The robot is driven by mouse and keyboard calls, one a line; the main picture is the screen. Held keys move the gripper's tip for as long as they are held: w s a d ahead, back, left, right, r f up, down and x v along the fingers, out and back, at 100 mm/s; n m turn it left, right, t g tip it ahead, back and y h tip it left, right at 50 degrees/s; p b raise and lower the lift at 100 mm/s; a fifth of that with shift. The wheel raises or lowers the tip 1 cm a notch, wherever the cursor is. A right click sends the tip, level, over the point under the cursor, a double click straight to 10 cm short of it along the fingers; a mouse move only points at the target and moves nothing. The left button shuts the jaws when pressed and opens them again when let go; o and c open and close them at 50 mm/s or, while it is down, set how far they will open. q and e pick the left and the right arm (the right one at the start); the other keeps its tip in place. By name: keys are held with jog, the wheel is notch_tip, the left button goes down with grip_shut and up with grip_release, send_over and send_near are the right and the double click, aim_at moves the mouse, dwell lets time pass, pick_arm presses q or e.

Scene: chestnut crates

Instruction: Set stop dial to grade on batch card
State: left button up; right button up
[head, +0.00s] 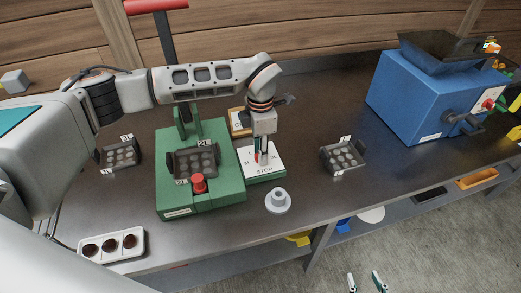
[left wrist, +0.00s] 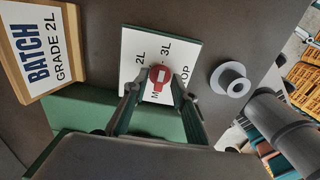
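The stop dial is a small red knob (left wrist: 160,74) on a white plate (head: 266,173) marked STOP, at the right side of the green machine (head: 172,203). In the left wrist view, 2L, 3L and part of an M show on the plate. I cannot tell which grade the knob points at. My left gripper (head: 261,157) is over the plate, its fingers open either side of the knob, with a gap visible. The batch card (left wrist: 42,45) reads BATCH GRADE 2L; in the head view my arm partly hides it. My right gripper (head: 365,283) is open and empty at the bottom edge.
A grey flanged piece (head: 278,202) stands just in front of the plate. Dark trays (head: 343,157) lie either side of the machine, and another sits on it behind a red button (head: 199,184). A blue machine (head: 410,105) stands at right. A white sample tray (head: 112,246) is front left.

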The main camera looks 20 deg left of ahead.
pick_arm(q)
grip_shut()
jog(key=shift+n, duration=0.3)
jog(key=n, duration=0.5)
jog(key=shift+w+r, duration=0.1)
jog(key=n, duration=0.6)
dwell(0.4)
grip_release()
